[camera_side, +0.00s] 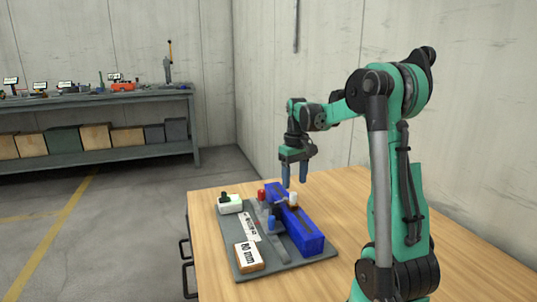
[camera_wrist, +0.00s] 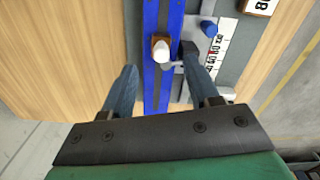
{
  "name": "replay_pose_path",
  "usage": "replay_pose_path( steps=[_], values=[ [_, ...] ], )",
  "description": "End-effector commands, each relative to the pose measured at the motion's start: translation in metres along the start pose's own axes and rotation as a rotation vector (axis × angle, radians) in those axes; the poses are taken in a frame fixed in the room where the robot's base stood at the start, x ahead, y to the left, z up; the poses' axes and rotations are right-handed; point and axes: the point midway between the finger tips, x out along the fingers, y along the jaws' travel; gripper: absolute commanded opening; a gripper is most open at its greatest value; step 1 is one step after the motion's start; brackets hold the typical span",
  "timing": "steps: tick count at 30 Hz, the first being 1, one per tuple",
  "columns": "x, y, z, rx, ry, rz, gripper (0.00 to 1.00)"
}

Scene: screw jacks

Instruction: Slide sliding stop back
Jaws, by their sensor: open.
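A blue rail (camera_side: 305,238) runs along the right side of a grey base plate. A small brown block with a white cap (camera_side: 293,198) sits on the rail; it looks like the sliding stop, and it shows in the wrist view (camera_wrist: 161,50). My gripper (camera_side: 295,180) points down above the rail's far end, with its blue fingers apart and empty. In the wrist view, the fingers (camera_wrist: 160,82) are on either side of the rail, and the capped block appears between and just beyond their tips. I cannot tell the exact height gap.
A scale strip (camera_side: 249,226), a blue knob (camera_side: 272,222) and a red knob (camera_side: 261,194) are left of the rail. An "80 mm" block (camera_side: 249,256) and a white box with a green light (camera_side: 231,204) are on the plate. Wooden table (camera_side: 440,250) is clear on the right.

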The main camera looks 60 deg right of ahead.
Motion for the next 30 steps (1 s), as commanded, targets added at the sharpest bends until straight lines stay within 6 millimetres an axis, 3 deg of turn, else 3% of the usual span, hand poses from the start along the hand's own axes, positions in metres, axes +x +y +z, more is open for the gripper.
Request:
replay_pose_path(
  steps=[10, 20, 26, 30],
  values=[
    [0.042, -0.001, 0.0, -0.001, 0.002, 0.001, 0.54],
    [0.047, -0.001, 0.0, -0.001, 0.003, 0.002, 0.54],
    [0.047, -0.001, 0.0, -0.001, 0.003, 0.002, 0.03],
    [0.047, -0.001, 0.0, -0.001, 0.003, 0.002, 0.0]
  ],
)
